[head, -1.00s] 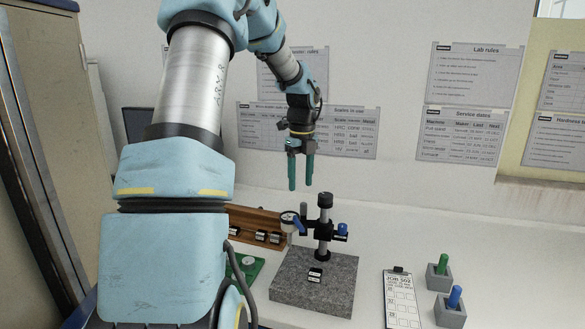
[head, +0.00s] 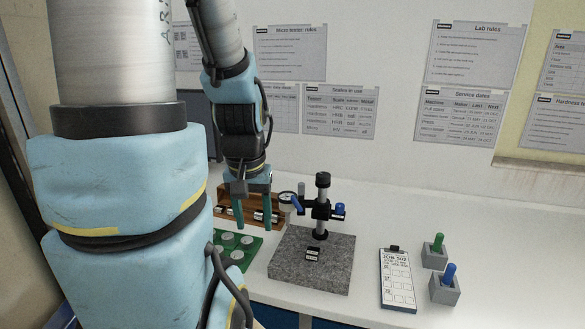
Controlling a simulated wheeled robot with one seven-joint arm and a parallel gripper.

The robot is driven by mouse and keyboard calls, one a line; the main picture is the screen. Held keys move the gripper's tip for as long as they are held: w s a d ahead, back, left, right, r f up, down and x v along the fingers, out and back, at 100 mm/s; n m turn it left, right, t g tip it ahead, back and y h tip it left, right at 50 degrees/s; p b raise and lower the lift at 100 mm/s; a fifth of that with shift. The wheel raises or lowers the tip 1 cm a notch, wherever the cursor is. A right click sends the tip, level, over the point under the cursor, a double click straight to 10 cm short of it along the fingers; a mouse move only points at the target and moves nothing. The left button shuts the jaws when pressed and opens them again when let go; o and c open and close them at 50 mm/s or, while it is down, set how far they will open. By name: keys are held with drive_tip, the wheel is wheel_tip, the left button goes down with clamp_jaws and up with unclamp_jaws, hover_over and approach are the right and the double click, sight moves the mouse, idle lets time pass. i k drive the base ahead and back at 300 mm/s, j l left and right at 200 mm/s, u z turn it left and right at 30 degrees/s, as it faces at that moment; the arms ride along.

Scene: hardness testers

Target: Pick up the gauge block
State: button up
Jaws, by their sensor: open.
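A small black-and-silver block (head: 312,254), which looks like the gauge block, lies on the grey granite plate (head: 335,273) in front of the stand's post. My gripper (head: 252,226) is open and empty, its green fingers pointing down. In the picture it is left of the granite plate, in front of the wooden rack (head: 233,212). Similar black-and-silver pieces (head: 258,216) sit in the rack, partly hidden by my fingers. How high my gripper is above the bench is hard to tell.
A dial-gauge stand (head: 322,210) rises from the granite plate. A green tray (head: 243,257) with round discs is at the left.

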sight(312, 254)
drive_tip(key=i+j+z, duration=0.1)
drive_tip(key=j, duration=0.65)
drive_tip(key=i+j, duration=0.15)
drive_tip(key=j, duration=0.55)
drive_tip(key=i+j+z, duration=0.15)
drive_tip(key=j, duration=0.6)
drive_tip(key=k, duration=0.05)
